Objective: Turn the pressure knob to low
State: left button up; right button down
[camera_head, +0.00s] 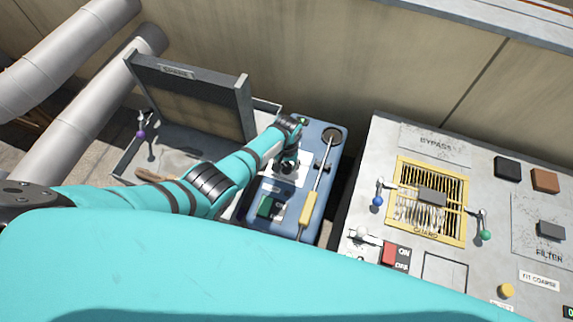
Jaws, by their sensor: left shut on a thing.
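A blue unit (336,150) stands in the middle, with a pale plate (303,170) on its top. My left arm reaches in from the left, and my left gripper (287,167) points down over this plate. It is shut on a small dark knob there, which appears to be the pressure knob. The gripper and wrist hide most of the knob, so its pointer and any low mark cannot be read. My right gripper is not in view.
The blue unit also carries a yellow-handled lever (308,209) and a green block (266,206). An open grey box (130,160) with a raised lid is on the left. A grey panel (400,150) with a yellow-framed grille (431,240) and a red switch (389,254) is on the right.

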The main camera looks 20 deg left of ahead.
aim_at(287, 167)
pick_arm(q)
jog(key=shift+w, duration=0.1)
dwell(0.3)
jog(key=o, duration=1.1)
jog(key=shift+o, duration=0.2)
notch_tip(287, 167, up, 12)
dwell(0.4)
